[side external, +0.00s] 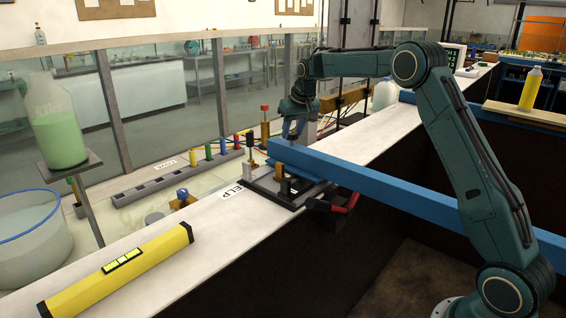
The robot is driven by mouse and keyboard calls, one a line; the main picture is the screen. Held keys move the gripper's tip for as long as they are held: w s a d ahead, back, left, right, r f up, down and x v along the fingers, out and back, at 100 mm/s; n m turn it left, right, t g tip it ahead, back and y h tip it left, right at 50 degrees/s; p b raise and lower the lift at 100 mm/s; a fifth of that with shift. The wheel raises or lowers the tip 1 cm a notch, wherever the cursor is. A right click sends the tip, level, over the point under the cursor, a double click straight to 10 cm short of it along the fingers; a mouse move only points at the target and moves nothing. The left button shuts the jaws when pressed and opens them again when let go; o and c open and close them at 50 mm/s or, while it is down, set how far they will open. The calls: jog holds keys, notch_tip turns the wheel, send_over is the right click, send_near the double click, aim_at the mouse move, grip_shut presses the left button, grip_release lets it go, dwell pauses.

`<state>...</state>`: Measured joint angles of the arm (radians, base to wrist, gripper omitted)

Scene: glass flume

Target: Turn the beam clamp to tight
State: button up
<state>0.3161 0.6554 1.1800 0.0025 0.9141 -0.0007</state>
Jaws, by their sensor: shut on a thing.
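The beam clamp (268,190) is a dark plate with brass posts on the white ledge, under the left end of the blue beam (400,187). A red-tipped dark lever (345,204) sticks out on its near right side. My gripper (293,132) points down at the far side of the beam's left end. It is shut on a small part there, which I take to be the clamp's handle. The fingers and beam hide most of that part, so I cannot tell how far it is turned.
A yellow spirit level (120,268) lies on the ledge (225,232) at front left. A bottle of green liquid (55,125) stands on a raised stand at left. Several coloured pegs stand on a grey rail (165,178) behind the ledge. A second blue beam runs at right.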

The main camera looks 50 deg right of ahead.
jog(key=m+h, duration=0.1)
jog(key=m, duration=0.4)
jog(key=shift+w+a+g+h, duration=0.15)
jog(key=shift+a+g+h, duration=0.05)
jog(key=shift+g+h, duration=0.2)
jog(key=shift+w+m+g+h, duration=0.1)
jog(key=shift+m+g+h, duration=0.4)
jog(key=shift+m, duration=1.4)
jog(key=shift+m+g, duration=0.4)
jog(key=shift+m, duration=0.4)
jog(key=o, duration=1)
jog(key=shift+a+r, duration=0.25)
jog(key=shift+r, duration=0.3)
jog(key=shift+a+r, duration=0.1)
jog(key=shift+a, duration=0.2)
